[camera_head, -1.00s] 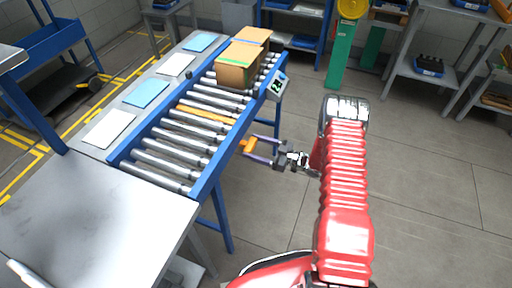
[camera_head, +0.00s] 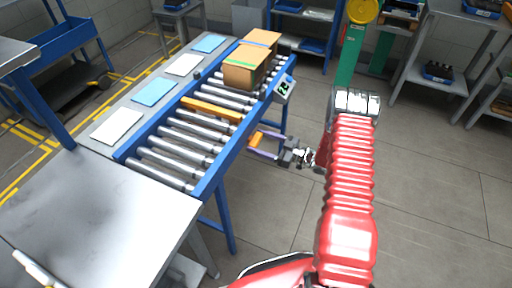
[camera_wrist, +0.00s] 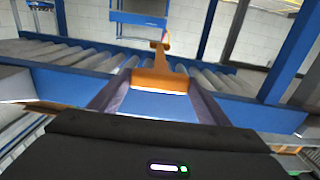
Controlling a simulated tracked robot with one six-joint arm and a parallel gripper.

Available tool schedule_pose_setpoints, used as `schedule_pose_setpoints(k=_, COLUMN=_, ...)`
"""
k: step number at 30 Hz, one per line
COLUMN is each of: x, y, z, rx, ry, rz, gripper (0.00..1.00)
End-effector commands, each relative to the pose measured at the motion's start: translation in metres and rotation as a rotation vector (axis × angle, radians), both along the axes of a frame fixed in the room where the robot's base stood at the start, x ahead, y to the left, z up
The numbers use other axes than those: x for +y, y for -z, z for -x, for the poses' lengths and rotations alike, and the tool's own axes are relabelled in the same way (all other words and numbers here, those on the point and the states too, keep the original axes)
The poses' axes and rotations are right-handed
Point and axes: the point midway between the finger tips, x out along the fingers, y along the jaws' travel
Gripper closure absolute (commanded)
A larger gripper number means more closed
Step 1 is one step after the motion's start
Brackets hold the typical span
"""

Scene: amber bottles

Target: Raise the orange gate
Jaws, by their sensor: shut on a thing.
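The orange gate (camera_head: 212,110) is a bar lying across the roller conveyor, showing just above the rollers. Its orange handle (camera_head: 257,138) sticks out past the conveyor's near blue side rail. My gripper (camera_head: 262,146) is shut on this handle, beside the conveyor, with a finger on either side of it. In the wrist view the gate (camera_wrist: 158,78) runs away from between my fingers, over the rollers. My gripper (camera_wrist: 160,92) shows there with its two fingers at the handle's ends. The gate's lower edge is hidden.
Two cardboard boxes (camera_head: 245,68) stand on the rollers (camera_head: 180,140) beyond the gate. A small display (camera_head: 285,89) is fixed to the side rail. Several white and blue sheets (camera_head: 155,91) lie on the side table. A grey table (camera_head: 100,215) adjoins the near end. Open floor lies right.

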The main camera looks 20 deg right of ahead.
Motion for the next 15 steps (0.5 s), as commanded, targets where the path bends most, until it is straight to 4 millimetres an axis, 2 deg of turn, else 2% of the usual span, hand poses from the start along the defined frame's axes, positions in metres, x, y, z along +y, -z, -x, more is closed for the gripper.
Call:
schedule_pose_setpoints(k=4, x=-0.0081, y=-0.0073, z=0.0014, rx=-0.001, ry=0.015, rz=-0.001, gripper=0.7)
schedule_pose_setpoints(k=13, x=-0.0087, y=-0.01, z=0.0008, rx=-0.006, ry=0.017, rz=-0.003, gripper=0.7)
schedule_pose_setpoints(k=14, x=-0.0087, y=-0.01, z=0.0008, rx=-0.006, ry=0.017, rz=-0.003, gripper=0.28)
schedule_pose_setpoints(k=15, x=-0.0088, y=-0.0097, z=0.0008, rx=-0.005, ry=0.017, rz=-0.002, gripper=0.25)
